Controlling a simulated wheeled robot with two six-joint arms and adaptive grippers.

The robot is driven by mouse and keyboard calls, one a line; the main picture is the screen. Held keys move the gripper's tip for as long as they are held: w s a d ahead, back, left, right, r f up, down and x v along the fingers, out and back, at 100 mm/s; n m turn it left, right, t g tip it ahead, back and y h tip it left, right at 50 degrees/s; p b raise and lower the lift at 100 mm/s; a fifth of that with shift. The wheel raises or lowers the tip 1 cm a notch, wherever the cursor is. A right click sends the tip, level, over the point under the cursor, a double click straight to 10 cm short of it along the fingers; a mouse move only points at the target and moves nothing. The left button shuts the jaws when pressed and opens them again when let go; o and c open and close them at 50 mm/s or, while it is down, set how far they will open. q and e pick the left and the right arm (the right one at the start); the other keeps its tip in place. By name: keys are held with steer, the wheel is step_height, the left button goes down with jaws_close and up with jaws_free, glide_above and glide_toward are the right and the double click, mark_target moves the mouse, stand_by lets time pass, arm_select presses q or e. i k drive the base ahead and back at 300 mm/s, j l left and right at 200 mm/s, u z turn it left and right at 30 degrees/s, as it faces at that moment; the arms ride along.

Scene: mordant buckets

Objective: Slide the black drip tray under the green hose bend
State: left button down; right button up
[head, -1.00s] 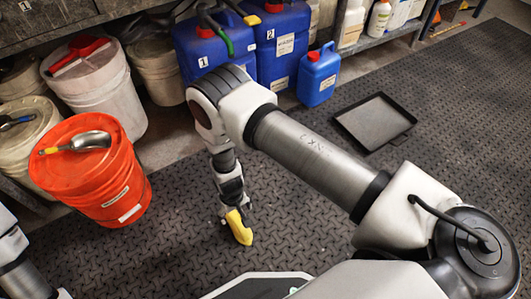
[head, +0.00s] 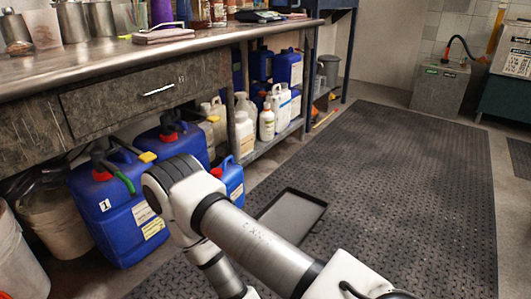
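The black drip tray (head: 292,215) lies flat on the black rubber mat, right of the blue containers and partly behind my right arm. The green hose bend (head: 123,182) hangs at the front of the blue container marked 1 (head: 118,214), near its red cap. The tray is apart from it, with another blue container and my arm between them. My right arm crosses the lower middle of the head view. Its gripper is below the frame, and my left gripper is out of view too.
A second large blue container (head: 172,143) and a small blue canister (head: 231,178) stand under the steel-topped bench (head: 110,62). White bottles (head: 266,122) stand on a low shelf. A whitish bucket (head: 18,262) is at left. The mat (head: 400,180) is clear at right.

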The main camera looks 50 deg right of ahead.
mark_target(293, 214)
steer(key=z, duration=1.9)
steer(key=u, duration=0.4)
steer(key=i+l+u, duration=0.15)
steer(key=u, duration=0.3)
steer(key=l+u, duration=0.4)
steer(key=i+l+u, duration=0.1)
steer(key=l+u, duration=0.2)
steer(key=u, duration=0.15)
steer(key=l+u, duration=0.6)
steer(key=u, duration=0.25)
steer(key=k+l, duration=0.15)
steer(key=l, duration=0.3)
steer(key=k+l+u, duration=0.15)
steer(key=l, duration=0.3)
steer(key=k+l, duration=0.1)
steer(key=l, duration=0.35)
steer(key=k+l+u, duration=0.1)
steer(key=l, duration=0.3)
steer(key=k+l+u, duration=0.1)
steer(key=l, duration=0.35)
steer(key=k+l, duration=0.3)
steer(key=k+l+u, duration=0.1)
steer(key=l, duration=0.4)
steer(key=k, duration=0.1)
